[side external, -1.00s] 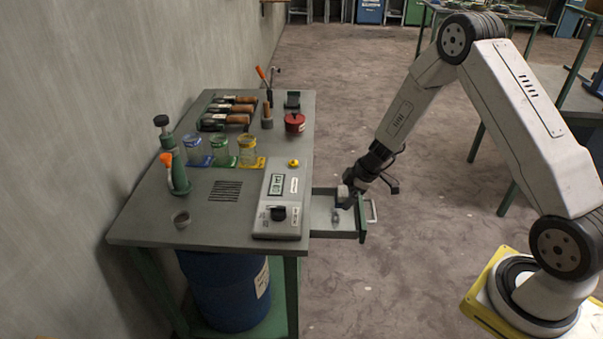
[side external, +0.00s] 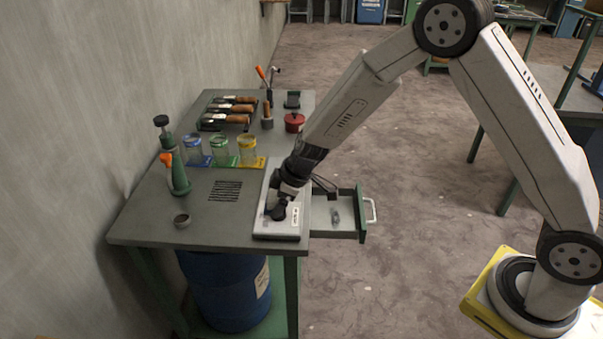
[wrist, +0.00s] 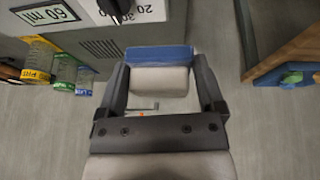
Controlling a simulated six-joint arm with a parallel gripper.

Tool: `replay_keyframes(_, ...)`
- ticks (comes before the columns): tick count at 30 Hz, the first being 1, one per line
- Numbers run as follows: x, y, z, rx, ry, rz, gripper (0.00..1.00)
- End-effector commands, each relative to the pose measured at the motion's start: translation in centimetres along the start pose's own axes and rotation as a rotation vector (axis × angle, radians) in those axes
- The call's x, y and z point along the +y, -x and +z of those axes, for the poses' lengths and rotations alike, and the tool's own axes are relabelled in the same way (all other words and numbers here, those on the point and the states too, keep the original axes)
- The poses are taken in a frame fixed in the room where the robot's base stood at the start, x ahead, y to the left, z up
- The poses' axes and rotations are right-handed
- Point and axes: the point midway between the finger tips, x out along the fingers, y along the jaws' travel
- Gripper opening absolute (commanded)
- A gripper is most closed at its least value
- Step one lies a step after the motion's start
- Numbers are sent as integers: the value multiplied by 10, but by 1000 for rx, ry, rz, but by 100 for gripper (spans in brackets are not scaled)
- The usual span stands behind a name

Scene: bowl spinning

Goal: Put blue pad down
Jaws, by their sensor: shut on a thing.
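My gripper (side external: 281,208) is over the grey panel device at the table's right edge. In the wrist view my gripper (wrist: 160,67) is shut on the blue pad (wrist: 160,55), a block with a blue strip and a pale grey face between the two fingers. In the side view the pad is hidden by the gripper and wrist. I cannot tell whether it touches anything below. The grey panel device (side external: 286,231) is partly covered by my gripper.
The drawer (side external: 345,229) stands open at the right with a small grey item (side external: 335,216) inside. Three jars stand on blue, green (side external: 222,161) and yellow pads. The slotted grille (side external: 225,191) is bare.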

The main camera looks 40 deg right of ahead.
Motion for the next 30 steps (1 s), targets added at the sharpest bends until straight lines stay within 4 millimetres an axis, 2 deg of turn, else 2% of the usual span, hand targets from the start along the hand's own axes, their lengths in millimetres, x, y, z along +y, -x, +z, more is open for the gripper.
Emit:
replay_keyframes(1, -7, 1, -9, 2, 7, 1, 0)
replay_keyframes(6, -22, 4, -27, 2, 4, 6, 0)
replay_keyframes(13, -32, 6, -37, 0, 1, 8, 0)
replay_keyframes(23, -30, 3, -40, 0, -1, 9, 0)
replay_keyframes(30, -20, -14, -51, -1, -1, 8, 0)
